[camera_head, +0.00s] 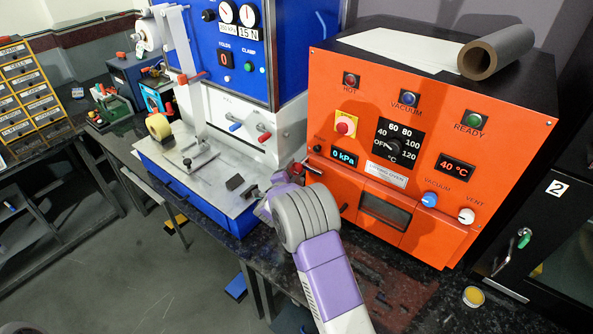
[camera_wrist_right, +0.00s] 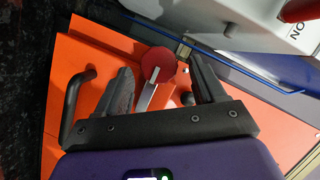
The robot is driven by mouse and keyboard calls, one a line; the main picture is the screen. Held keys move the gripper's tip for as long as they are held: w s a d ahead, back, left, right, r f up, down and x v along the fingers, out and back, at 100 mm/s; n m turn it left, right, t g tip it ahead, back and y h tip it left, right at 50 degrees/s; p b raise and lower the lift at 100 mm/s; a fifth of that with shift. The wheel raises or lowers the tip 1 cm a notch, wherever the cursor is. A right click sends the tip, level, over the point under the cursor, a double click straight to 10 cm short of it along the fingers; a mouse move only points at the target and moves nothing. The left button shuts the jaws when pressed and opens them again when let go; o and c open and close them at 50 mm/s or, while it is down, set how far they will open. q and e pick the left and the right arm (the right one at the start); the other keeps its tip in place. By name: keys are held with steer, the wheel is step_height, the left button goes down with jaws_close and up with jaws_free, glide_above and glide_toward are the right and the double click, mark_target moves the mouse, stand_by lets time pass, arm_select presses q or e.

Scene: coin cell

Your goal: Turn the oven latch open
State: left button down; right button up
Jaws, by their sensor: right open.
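The orange drying oven (camera_head: 420,130) stands on the dark bench. Its latch (camera_wrist_right: 153,66), a round red knob with a silver lever, shows on the orange front in the right wrist view. My right gripper (camera_wrist_right: 160,70) is open, with one dark finger on each side of the latch. I cannot tell whether either finger touches it. In the head view my right gripper (camera_head: 284,182) is at the oven's left front edge, and my wrist partly hides that area. A black bar handle (camera_wrist_right: 72,105) is left of the fingers in the wrist view. My left gripper is not in view.
A blue press machine (camera_head: 245,60) with a grey work plate stands just left of the oven. A roll (camera_head: 495,55) lies on the oven's top. A small yellow-topped tin (camera_head: 473,296) is on the bench.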

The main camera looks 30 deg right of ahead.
mark_target(295, 170)
steer(key=shift+x, duration=1.55)
